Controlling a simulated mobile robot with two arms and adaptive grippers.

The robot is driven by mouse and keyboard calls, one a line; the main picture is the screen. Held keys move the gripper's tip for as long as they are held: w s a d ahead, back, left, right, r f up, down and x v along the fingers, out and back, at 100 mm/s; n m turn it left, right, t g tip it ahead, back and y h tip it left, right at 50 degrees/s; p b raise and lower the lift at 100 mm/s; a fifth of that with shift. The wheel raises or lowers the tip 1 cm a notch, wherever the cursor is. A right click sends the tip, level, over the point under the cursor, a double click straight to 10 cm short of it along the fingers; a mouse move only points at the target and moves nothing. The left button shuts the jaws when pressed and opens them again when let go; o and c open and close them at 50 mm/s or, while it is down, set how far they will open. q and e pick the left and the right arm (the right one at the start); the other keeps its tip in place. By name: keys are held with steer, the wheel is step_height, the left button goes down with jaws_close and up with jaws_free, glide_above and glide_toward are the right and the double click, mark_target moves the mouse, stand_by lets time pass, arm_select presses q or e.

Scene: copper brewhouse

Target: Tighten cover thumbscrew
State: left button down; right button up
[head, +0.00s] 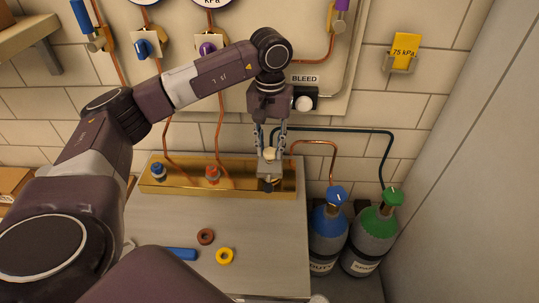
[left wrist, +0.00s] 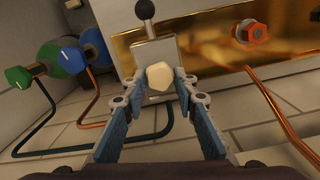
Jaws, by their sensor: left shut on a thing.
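The thumbscrew is a cream faceted knob (head: 269,154) on a small grey cover block (head: 268,169) at the right end of the brass trough. In the left wrist view the knob (left wrist: 159,76) sits in front of the grey block (left wrist: 151,58), which has a black ball-tipped lever (left wrist: 145,10). My left gripper (head: 271,149) reaches down from above, with its fingers on both sides of the knob and shut on it. In the left wrist view the blue-padded fingertips (left wrist: 158,82) flank the knob. My right gripper is in neither view.
The brass trough (head: 190,187) holds a blue fitting (head: 158,171) and an orange fitting (head: 212,173). A brown ring (head: 205,236) and a yellow ring (head: 225,256) lie on the grey top. Blue (head: 327,230) and green (head: 376,235) cylinders stand at right. A BLEED knob (head: 304,103) is above.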

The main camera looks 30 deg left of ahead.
mark_target(270, 151)
arm_select(q)
steer(key=shift+m, duration=0.7)
steer(key=c, duration=1.7)
jaws_free()
steer(key=shift+o, duration=0.2)
steer(key=shift+a, duration=0.1)
steer(key=shift+r+p, duration=1.05)
steer(key=shift+r, duration=0.5)
